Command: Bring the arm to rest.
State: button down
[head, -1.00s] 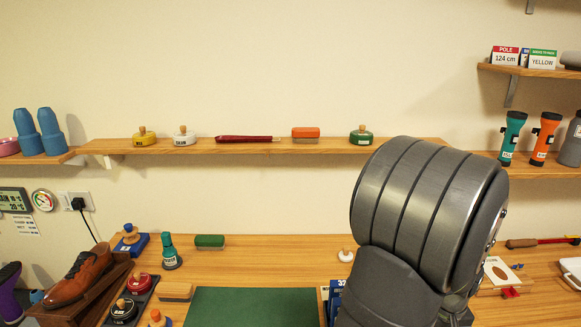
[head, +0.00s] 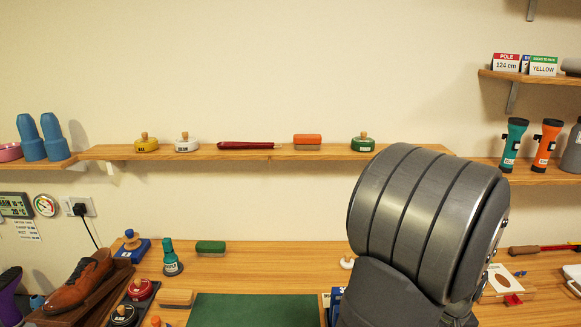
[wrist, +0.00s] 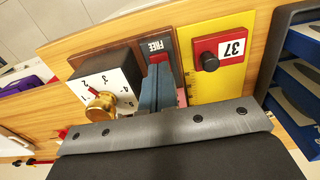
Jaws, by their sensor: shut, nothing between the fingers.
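My arm (head: 425,220) fills the right centre of the head view. A large grey rounded link stands in front of the bench and hides part of it and of the shelf's right end. My gripper is not visible in the head view. In the wrist view, the grey bolted edge of my gripper's body crosses the lower part, and its narrow blue-grey fingers (wrist: 158,87) are together, with nothing seen held. They point toward a board with a white dial box (wrist: 106,85) on their left and a yellow panel (wrist: 215,80) on their right.
The wooden bench (head: 300,268) bears a green mat (head: 255,310), a brown shoe (head: 80,280) and polish tins. A wall shelf (head: 230,153) holds tins and brushes. Flashlights (head: 512,143) stand on the right shelf. A red block marked 37 (wrist: 218,54) is on the yellow panel.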

jog(key=shift+f, duration=0.15)
jog(key=w+r+g, duration=0.1)
jog(key=w+r, duration=0.3)
jog(key=r, duration=1.2)
jog(key=shift+g, duration=0.3)
jog(key=shift+s+d+f, duration=0.1)
jog(key=shift+s+f, duration=0.05)
jog(key=shift+f, duration=1.25)
jog(key=shift+s+f, duration=0.15)
jog(key=shift+f, duration=1.2)
